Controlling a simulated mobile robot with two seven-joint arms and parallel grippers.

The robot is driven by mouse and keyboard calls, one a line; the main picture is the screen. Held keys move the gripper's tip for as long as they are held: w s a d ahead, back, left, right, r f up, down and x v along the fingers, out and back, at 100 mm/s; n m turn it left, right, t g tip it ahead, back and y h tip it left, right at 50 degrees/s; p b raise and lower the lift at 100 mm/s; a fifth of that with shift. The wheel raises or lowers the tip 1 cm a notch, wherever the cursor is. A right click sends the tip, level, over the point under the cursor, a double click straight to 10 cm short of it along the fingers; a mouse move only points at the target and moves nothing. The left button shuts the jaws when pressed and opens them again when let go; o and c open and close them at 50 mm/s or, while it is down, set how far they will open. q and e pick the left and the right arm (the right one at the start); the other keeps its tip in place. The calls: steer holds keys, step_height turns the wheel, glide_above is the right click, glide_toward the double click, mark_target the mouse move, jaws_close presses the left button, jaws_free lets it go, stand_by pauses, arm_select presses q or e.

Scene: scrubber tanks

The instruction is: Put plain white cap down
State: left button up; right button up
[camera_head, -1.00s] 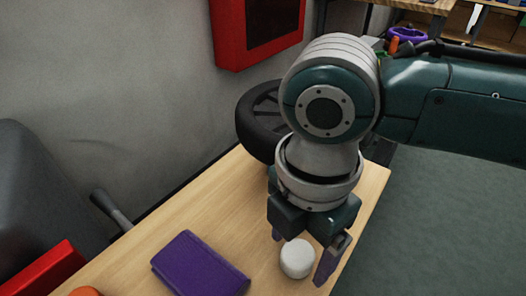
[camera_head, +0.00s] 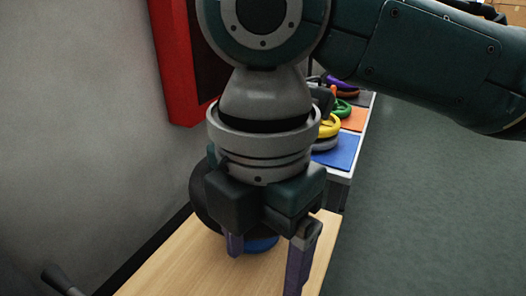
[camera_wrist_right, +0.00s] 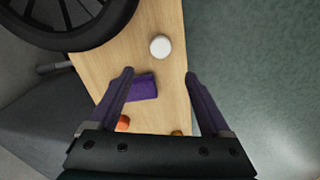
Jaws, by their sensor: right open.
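The plain white cap (camera_wrist_right: 160,46) lies on the wooden table (camera_wrist_right: 168,100) in the right wrist view, ahead of my fingertips and apart from them. In the head view I cannot see the cap. My right gripper (camera_wrist_right: 159,73) is open and empty, with its two purple fingers spread over the table. In the head view the right gripper (camera_head: 268,262) points down above the table's end. My left gripper is in neither view.
A purple wallet-like item (camera_wrist_right: 144,88) and an orange item (camera_wrist_right: 123,123) lie on the table. A black wheel (camera_wrist_right: 70,38) stands by it. A blue item (camera_head: 262,244) shows behind my fingers. Beyond is a rack with coloured mats (camera_head: 340,150); a red cabinet (camera_head: 182,60) hangs on the wall.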

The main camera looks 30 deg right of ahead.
steer(key=s+a+f+m+t+y, duration=0.2)
steer(key=s+a+m+y, duration=0.1)
steer(key=s+a+m, duration=0.3)
steer(key=s+d+f+m+h, duration=0.1)
steer(key=s+d+m, duration=0.2)
steer(key=d+m, duration=0.4)
steer(key=s+d+f+m+t+h, duration=0.1)
steer(key=s+d+m+h, duration=0.1)
steer(key=d+m, duration=0.5)
steer(key=shift+s+d+t, duration=0.25)
steer(key=shift+s+t, duration=0.05)
steer(key=shift+s, duration=0.2)
steer(key=shift+f, duration=0.1)
